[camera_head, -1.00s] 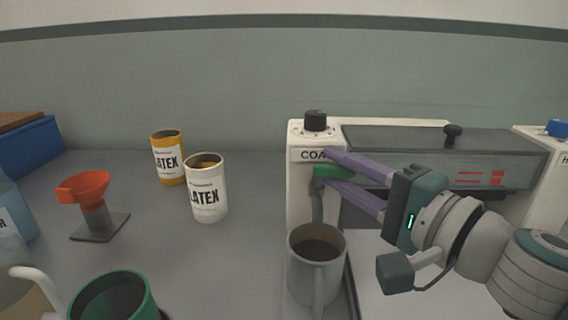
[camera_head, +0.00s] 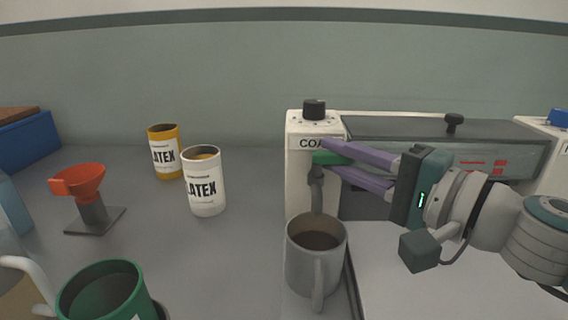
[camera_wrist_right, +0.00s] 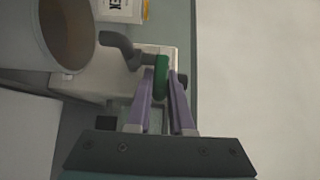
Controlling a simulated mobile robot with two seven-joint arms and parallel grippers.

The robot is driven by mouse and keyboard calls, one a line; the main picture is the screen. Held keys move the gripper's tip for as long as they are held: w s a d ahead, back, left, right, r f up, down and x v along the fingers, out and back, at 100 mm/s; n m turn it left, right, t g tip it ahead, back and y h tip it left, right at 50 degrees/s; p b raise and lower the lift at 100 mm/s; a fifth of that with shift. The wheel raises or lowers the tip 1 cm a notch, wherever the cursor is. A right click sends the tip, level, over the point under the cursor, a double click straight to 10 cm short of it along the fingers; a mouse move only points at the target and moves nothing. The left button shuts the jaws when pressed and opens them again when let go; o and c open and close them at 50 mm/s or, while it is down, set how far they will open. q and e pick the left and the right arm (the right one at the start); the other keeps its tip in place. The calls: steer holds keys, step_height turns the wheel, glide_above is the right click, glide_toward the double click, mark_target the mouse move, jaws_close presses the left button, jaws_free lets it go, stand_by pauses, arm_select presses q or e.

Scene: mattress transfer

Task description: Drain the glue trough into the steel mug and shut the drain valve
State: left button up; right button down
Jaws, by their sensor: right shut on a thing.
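The steel mug (camera_head: 316,272) stands upright below the grey drain spout (camera_head: 316,190) on the front of the white coater housing (camera_head: 299,185). Brown liquid shows inside the mug. No stream between spout and mug can be made out. My right gripper (camera_head: 330,157) comes in from the right, its purple fingers shut on the green drain valve handle (camera_head: 326,159) above the spout. The right wrist view also shows the handle (camera_wrist_right: 161,77) between the fingers. The grey trough body (camera_head: 400,150) extends right of the housing; its inside is hidden. My left gripper is out of view.
A white latex can (camera_head: 205,190) and a yellow one (camera_head: 165,160) stand left of the coater. An orange funnel (camera_head: 80,182) on a stand, a green mug (camera_head: 105,295) and a blue bin (camera_head: 28,145) are further left. The bench between cans and coater is clear.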

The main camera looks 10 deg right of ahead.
steer(key=c, duration=1.1)
jaws_free()
steer(key=shift+s+d, duration=0.1)
steer(key=b+v, duration=0.1)
steer(key=v, duration=0.8)
steer(key=shift+s+d, duration=0.25)
steer(key=shift+s, duration=0.05)
steer(key=shift+a, duration=0.1)
